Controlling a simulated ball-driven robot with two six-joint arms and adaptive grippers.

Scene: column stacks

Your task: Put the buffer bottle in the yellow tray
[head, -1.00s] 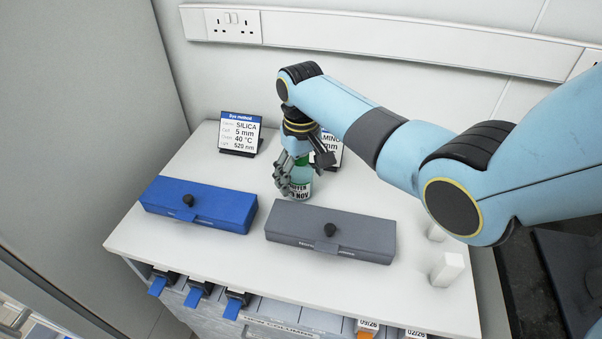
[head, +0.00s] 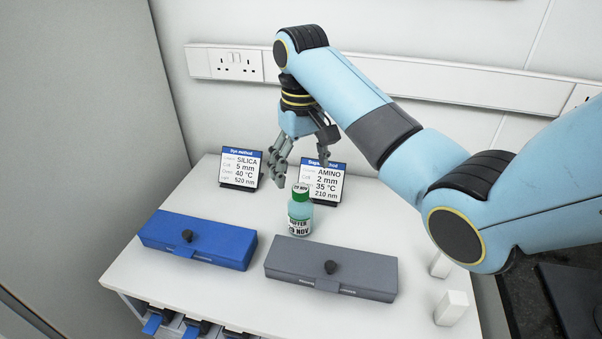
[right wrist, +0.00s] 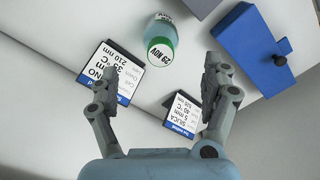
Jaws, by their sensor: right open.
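The buffer bottle (head: 300,214) has a green cap, a pale green body and a white label reading "BUFFER" and "29 NOV". It stands upright on the white bench top, behind the grey box. In the right wrist view, the bottle (right wrist: 161,40) is seen from above, beyond the fingertips. My right gripper (head: 291,165) is open and empty, above and behind the bottle and apart from it. Its two spread fingers show in the right wrist view (right wrist: 163,85). My left gripper is not in view. No yellow tray is in view.
A blue box (head: 205,237) and a grey box (head: 325,266), each with a black knob, lie along the front. A SILICA card (head: 240,167) and an AMINO card (head: 323,181) stand behind. White blocks (head: 451,308) stand at the right edge.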

